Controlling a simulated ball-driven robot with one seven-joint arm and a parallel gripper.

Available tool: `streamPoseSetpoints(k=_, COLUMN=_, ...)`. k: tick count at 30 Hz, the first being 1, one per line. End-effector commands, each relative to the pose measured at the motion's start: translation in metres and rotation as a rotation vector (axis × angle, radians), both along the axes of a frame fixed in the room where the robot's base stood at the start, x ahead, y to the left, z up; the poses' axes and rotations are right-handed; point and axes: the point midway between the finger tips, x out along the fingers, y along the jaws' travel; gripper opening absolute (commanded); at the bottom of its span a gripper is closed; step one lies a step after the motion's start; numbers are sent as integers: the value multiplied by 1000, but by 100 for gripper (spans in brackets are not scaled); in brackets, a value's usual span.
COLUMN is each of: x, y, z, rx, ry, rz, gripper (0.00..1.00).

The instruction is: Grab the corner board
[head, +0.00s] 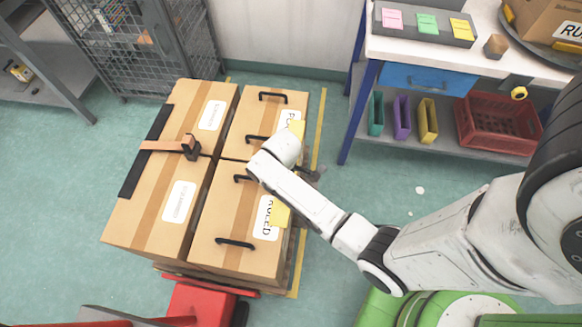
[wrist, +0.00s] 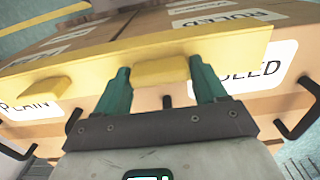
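The corner board is a long yellow strip that runs across the upper boxes in the wrist view (wrist: 80,80), with raised yellow blocks on its face. In the head view it shows only in part, as yellow pieces at the right side of the boxes (head: 281,214), with my arm across its middle. My gripper (wrist: 160,70) has its two green fingers on either side of the middle block, close against its sides, and looks shut on it. The board still lies along the box edge. In the head view my fingertips are hidden behind my wrist.
Cardboard boxes (head: 178,205) with black handles stand on a pallet. A black strip (head: 147,150) with a brown strap lies on the left boxes. A table (head: 410,48) with a red crate (head: 498,125) below stands at right. A wire cage (head: 140,45) stands behind.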

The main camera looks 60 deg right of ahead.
Motion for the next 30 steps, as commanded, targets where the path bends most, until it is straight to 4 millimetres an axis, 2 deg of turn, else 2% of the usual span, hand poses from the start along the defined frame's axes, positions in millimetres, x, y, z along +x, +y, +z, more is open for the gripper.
streamPoseSetpoints(k=2, x=0, y=0, z=0, rx=0, ry=0, rz=0, gripper=63)
streamPoseSetpoints(k=12, x=0, y=0, z=0, rx=0, ry=0, rz=0, gripper=30)
streamPoseSetpoints(k=23, x=0, y=0, z=5, rx=-1, ry=-1, rz=0, gripper=30)
streamPoseSetpoints(k=30, x=1, y=0, z=33, rx=-1, ry=-4, rz=0, gripper=30)
